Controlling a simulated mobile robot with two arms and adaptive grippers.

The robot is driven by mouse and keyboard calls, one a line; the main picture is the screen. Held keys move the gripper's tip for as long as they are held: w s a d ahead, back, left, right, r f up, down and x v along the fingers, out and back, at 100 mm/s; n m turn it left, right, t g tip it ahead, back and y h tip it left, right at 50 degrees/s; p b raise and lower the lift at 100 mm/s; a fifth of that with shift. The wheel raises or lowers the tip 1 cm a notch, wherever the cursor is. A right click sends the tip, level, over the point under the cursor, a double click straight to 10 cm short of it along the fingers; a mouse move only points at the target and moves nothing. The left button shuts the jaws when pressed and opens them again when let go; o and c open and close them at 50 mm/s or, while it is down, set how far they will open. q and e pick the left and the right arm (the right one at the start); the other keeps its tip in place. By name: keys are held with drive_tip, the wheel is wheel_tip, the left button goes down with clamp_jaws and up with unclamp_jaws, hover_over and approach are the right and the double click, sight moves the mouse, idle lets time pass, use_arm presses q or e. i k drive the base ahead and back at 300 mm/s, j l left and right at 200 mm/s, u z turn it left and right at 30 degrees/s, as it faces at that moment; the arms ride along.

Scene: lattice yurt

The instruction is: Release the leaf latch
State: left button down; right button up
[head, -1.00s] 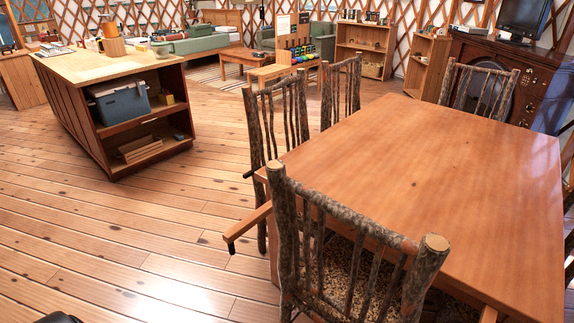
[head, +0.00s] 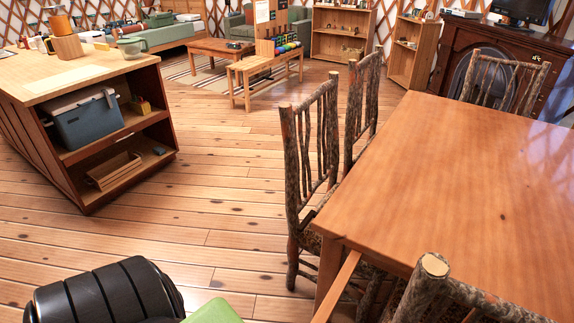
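The wooden dining table (head: 470,180) fills the right side of the head view, its top flat and bare. A pale wooden bar (head: 338,287) slants down from under its near left edge, partly cut off by the frame. I cannot make out a leaf latch; the table's underside is hidden. No gripper fingers show. A black ribbed part, which looks like my own arm, and a green piece beside it enter at the bottom left.
Log chairs stand along the table's left side (head: 310,160), at its far end (head: 505,85) and at its near side (head: 440,290). A kitchen island (head: 60,80) stands at the left. Open plank floor (head: 220,190) lies between island and table.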

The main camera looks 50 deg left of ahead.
sight(312, 213)
drive_tip(key=j, duration=1.2)
drive_tip(key=k+j, duration=0.15)
drive_tip(key=j, duration=1.05)
